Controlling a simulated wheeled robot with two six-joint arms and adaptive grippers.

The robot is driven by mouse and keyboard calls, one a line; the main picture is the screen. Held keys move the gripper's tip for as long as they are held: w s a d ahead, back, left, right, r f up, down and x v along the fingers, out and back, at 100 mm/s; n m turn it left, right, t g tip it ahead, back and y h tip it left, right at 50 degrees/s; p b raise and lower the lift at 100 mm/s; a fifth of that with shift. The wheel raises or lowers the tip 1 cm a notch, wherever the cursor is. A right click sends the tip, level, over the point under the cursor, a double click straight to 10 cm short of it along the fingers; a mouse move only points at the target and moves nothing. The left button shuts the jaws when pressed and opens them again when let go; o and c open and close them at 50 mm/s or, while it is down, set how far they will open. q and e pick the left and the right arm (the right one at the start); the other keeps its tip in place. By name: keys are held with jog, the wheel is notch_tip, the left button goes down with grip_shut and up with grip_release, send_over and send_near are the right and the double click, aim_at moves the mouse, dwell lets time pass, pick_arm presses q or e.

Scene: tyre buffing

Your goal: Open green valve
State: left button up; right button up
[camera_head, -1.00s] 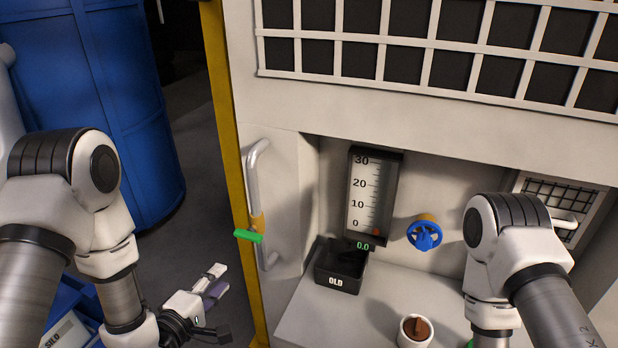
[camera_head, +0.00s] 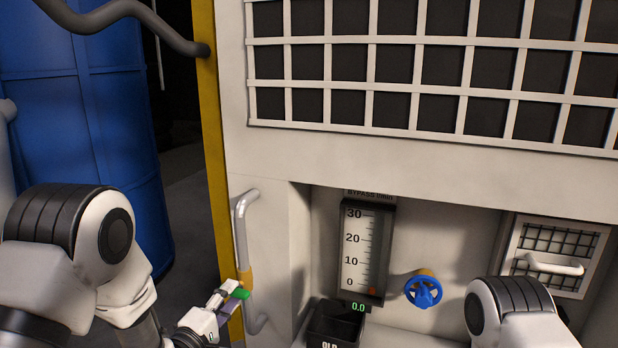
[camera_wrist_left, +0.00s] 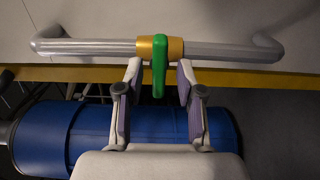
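The green valve (camera_wrist_left: 159,66) is a small green lever on a brass fitting (camera_wrist_left: 174,47) on a silver pipe (camera_wrist_left: 90,47). In the left wrist view the lever points down from the fitting, between the fingertips of my left gripper (camera_wrist_left: 158,85). That gripper is open, with a gap on each side of the lever. In the head view the green lever (camera_head: 238,293) is at the tip of my left gripper (camera_head: 226,304), by the pipe (camera_head: 240,235) on the cabinet's left side. My right gripper is out of view; only my right arm shows.
A blue valve wheel (camera_head: 423,291), a gauge (camera_head: 364,250) reading 0.0 and a black bin (camera_head: 335,325) are in the cabinet recess. A meshed panel with a handle (camera_head: 555,266) is at right. A yellow post (camera_head: 211,130) and a blue drum (camera_head: 130,120) stand left.

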pick_arm(q)
jog(key=shift+w+d+r, duration=0.1)
jog(key=shift+w+d, duration=0.05)
dwell(0.3)
jog(key=v, duration=0.2)
jog(key=shift+s, duration=0.25)
